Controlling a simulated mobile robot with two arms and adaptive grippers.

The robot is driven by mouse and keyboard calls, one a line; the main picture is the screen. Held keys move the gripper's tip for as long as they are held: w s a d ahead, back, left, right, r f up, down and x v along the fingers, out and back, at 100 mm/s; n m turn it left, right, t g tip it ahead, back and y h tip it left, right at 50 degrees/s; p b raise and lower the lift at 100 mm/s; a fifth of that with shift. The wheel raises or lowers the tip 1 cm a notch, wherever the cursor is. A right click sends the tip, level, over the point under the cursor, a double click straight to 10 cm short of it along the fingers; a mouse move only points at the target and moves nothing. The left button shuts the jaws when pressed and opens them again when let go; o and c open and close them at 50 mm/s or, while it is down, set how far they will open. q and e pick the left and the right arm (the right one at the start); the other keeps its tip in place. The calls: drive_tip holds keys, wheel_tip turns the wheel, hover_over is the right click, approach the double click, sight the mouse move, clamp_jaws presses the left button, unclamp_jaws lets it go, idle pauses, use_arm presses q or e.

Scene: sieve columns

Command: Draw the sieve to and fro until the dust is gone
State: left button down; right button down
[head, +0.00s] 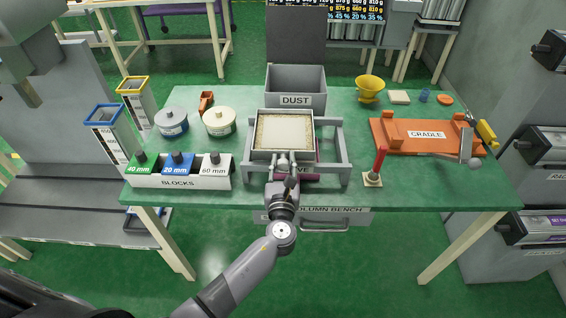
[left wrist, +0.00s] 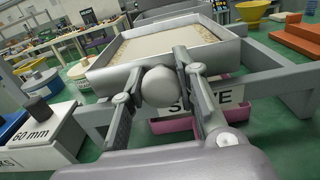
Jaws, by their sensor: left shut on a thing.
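The sieve (head: 283,134) is a grey square-framed tray with pale beige material inside, browner along its edges. It sits on a grey rail frame (head: 340,160) on the green bench. In the left wrist view the sieve (left wrist: 215,52) has a round grey knob (left wrist: 161,87) on its near side. My left gripper (head: 283,160) is at the sieve's near side, its fingers shut around the knob; it also shows in the left wrist view (left wrist: 155,95). A pink tray (left wrist: 182,122) is partly visible under the frame. A grey box marked DUST (head: 296,101) stands behind the sieve. My right gripper is not seen.
A BLOCKS rack (head: 180,183) with several weights stands left of the frame. Two round tubs (head: 219,121) are behind it. A red-handled tool (head: 379,162) stands close on the right, beside the orange CRADLE (head: 389,137). A yellow funnel (head: 369,87) is at back right.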

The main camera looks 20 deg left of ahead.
sight(310, 155)
use_arm(q)
drive_tip(key=d, duration=0.2)
drive_tip(key=w+d+b, duration=0.1)
drive_tip(key=d, duration=0.1)
drive_tip(key=w+d, duration=0.1)
drive_tip(key=d, duration=0.2)
drive_tip(key=shift+d+b, duration=0.1)
drive_tip(key=shift+b, duration=0.25)
drive_tip(key=c, duration=1.2)
unclamp_jaws()
drive_tip(key=shift+s, duration=0.2)
drive_tip(key=v, duration=1.1)
drive_tip(key=shift+s+r, duration=0.1)
drive_tip(key=shift+s, duration=0.2)
